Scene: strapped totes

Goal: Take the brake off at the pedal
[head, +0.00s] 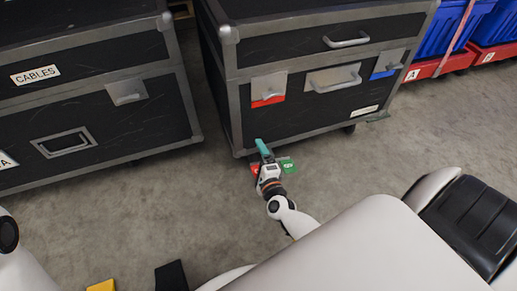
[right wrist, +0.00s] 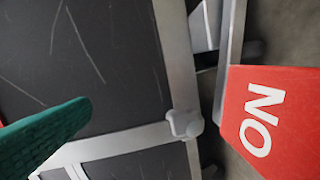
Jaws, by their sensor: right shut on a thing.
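The brake pedal shows low at the front of the middle black case (head: 330,125), with a red side (head: 255,168) and a green side (head: 288,165). My right gripper (head: 265,152), with a teal finger, is at the pedal between the two sides and partly covers it. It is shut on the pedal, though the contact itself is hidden. In the right wrist view the red side (right wrist: 270,120) is large at the right, with the letters O and N in white; one teal finger is at the left. My left gripper is out of view.
Another black case labelled CABLES (head: 95,90) stands at the left, with a floor gap between the cases. Blue totes (head: 440,30) on red bases stand at the back right. Bare grey floor (head: 130,215) lies in front of the cases.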

